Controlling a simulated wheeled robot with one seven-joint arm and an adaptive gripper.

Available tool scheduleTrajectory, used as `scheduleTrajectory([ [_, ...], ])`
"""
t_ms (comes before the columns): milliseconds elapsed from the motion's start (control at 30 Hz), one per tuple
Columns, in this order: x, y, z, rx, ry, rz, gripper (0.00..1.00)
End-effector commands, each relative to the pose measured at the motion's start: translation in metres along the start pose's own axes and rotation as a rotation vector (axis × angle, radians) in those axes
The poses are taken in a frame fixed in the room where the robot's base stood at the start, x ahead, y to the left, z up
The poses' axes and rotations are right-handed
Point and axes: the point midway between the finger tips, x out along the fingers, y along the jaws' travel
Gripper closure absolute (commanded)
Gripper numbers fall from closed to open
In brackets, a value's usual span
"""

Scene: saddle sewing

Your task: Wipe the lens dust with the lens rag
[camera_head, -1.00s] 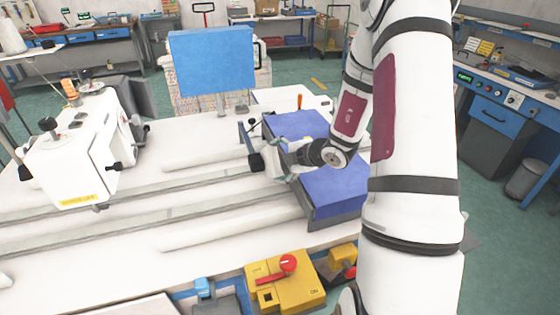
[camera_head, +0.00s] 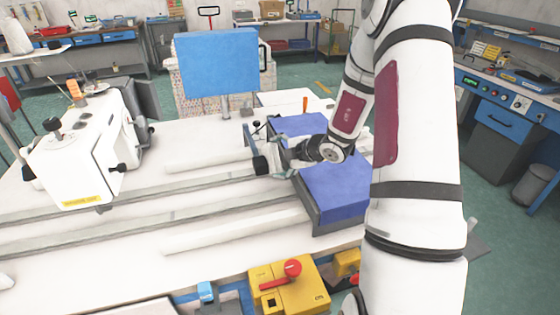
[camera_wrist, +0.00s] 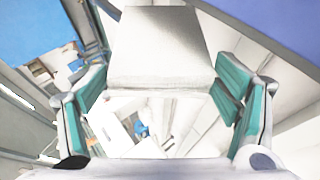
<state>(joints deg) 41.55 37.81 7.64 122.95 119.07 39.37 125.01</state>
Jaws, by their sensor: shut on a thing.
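My gripper (camera_head: 280,158) is over the left edge of the blue-topped bed (camera_head: 335,185) in the head view, small and partly hidden by its own wrist. In the wrist view, its teal-padded fingers (camera_wrist: 168,95) stand on either side of a pale grey, woven-looking piece (camera_wrist: 160,48), which I take to be the lens rag. The gripper is shut on it. A small dark block (camera_head: 261,165) sits right by the fingertips in the head view; I cannot tell whether it holds the lens or whether the rag touches it. No dust can be made out.
A blue panel (camera_head: 217,62) stands on a post behind the gripper. A white sewing machine head (camera_head: 80,155) is at the left. Long rails (camera_head: 150,215) cross the white table. A yellow switch box (camera_head: 290,288) with a red lever is at the front. Open table lies left of the gripper.

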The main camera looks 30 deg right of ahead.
Motion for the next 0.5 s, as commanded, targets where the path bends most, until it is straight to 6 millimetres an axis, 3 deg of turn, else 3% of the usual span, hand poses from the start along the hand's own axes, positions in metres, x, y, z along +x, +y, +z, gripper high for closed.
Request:
scheduleTrajectory([
  [500, 0.025, 0.022, 0.010, -0.001, 0.004, 0.003, 0.49],
])
